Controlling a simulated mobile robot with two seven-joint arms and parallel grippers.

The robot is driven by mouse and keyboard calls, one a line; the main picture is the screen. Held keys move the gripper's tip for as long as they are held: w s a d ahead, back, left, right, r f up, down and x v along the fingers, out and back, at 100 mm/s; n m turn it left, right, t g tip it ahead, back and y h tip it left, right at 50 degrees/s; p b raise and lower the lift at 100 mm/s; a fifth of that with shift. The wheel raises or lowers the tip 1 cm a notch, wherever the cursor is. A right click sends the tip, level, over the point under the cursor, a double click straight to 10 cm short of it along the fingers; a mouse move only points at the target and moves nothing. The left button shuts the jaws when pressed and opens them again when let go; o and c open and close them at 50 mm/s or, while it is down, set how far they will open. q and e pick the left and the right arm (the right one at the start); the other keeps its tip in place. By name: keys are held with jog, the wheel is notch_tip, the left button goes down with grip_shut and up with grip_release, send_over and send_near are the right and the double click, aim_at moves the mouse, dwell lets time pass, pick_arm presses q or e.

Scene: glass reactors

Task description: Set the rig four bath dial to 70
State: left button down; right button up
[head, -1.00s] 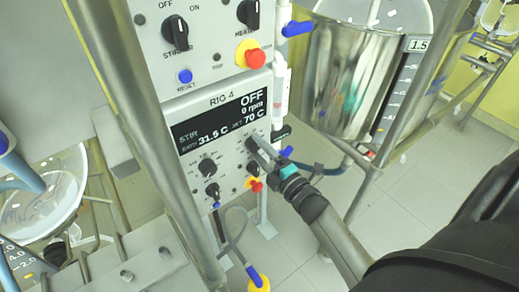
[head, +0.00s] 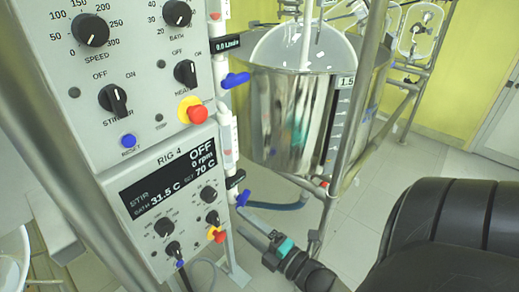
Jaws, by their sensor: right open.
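The lower control panel marked RIG 4 (head: 170,205) stands left of centre. Its dark display (head: 170,182) reads STIR, OFF, 0 rpm, BATH 31.5 C and SET 70 C. The upper-right black dial (head: 208,193), likely the bath dial, is uncovered; its small scale is too blurred to read. The upper-left dial (head: 163,227) and two lower switches also show. My right gripper (head: 250,225) is open and empty, to the right of the panel and below the dial, apart from it. My left gripper is not in view.
An upper panel with larger dials (head: 92,30) and a red stop button (head: 197,113) sits above. A vertical pipe with blue valve handles (head: 236,79) runs close to the panels' right edge. A steel vessel (head: 280,115) stands behind. Floor at right is clear.

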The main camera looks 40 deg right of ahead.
jog(key=shift+s+d, duration=0.15)
jog(key=shift+s, duration=1.95)
jog(key=shift+f, duration=0.1)
jog(key=s+a+f+m+g+h, duration=0.1)
jog(key=s+a+f+m+g, duration=0.2)
jog(key=f, duration=0.6)
jog(key=s+a+f+m+g, duration=0.1)
jog(key=s+f+m+g, duration=0.2)
jog(key=f, duration=0.6)
jog(key=s+a+f+m+g+h, duration=0.1)
jog(key=s+a+f+m+g, duration=0.15)
jog(key=f+m, duration=0.45)
jog(key=s+a+f+m+g, duration=0.1)
jog(key=s+f+g, duration=0.3)
jog(key=s+f, duration=0.2)
jog(key=s+a+f+m+g, duration=0.2)
jog(key=s+f+g, duration=0.3)
jog(key=s, duration=0.6)
notch_tip(320, 180, down, 2)
jog(key=shift+s+y, duration=0.3)
jog(key=shift+y, duration=0.1)
jog(key=shift+c, duration=0.2)
